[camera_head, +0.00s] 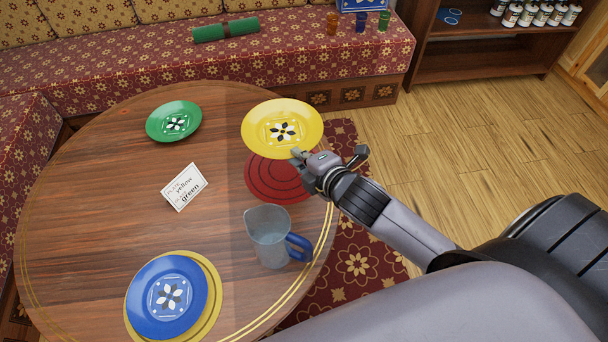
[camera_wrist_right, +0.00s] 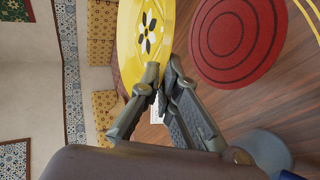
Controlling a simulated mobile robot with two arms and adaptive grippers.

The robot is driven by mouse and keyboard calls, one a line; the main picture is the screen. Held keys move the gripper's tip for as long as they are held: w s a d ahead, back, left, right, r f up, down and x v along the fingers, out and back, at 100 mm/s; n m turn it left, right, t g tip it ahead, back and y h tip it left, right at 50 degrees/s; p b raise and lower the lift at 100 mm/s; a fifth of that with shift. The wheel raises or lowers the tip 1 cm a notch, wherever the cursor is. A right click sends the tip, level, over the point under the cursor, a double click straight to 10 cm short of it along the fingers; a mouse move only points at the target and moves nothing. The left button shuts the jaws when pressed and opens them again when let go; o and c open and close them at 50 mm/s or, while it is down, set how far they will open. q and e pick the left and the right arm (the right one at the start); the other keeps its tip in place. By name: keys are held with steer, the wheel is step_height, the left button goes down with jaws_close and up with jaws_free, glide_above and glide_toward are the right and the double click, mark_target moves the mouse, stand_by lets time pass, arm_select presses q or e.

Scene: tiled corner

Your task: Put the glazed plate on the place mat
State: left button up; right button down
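The yellow glazed plate (camera_head: 282,127), with a black and white flower motif, hangs at the far right of the round table. My right gripper (camera_head: 302,157) is shut on the plate's near rim. The plate also shows in the right wrist view (camera_wrist_right: 143,38), its rim between the fingertips (camera_wrist_right: 160,82). A red round mat with rings (camera_head: 272,180) lies just nearer than the plate, partly hidden by plate and gripper; it is bare in the wrist view (camera_wrist_right: 238,42). The plate appears raised above the table. My left gripper is not in view.
A green plate (camera_head: 174,121) is at the back left. A blue plate (camera_head: 166,298) lies on a yellow round mat (camera_head: 214,305) in front. A clear jug (camera_head: 268,238) with blue handle stands near the red mat. A card (camera_head: 184,187) reads "yellow" and "green".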

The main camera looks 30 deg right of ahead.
steer(key=b, duration=0.2)
glide_above(300, 206)
step_height(300, 206, down, 14)
steer(key=shift+f, duration=0.7)
step_height(300, 206, down, 3)
steer(key=shift+f+b, duration=0.15)
steer(key=shift+b, duration=0.2)
steer(key=c, duration=2.3)
jaws_free()
steer(key=shift+f, duration=0.2)
steer(key=shift+o, duration=1.1)
steer(key=shift+r, duration=0.1)
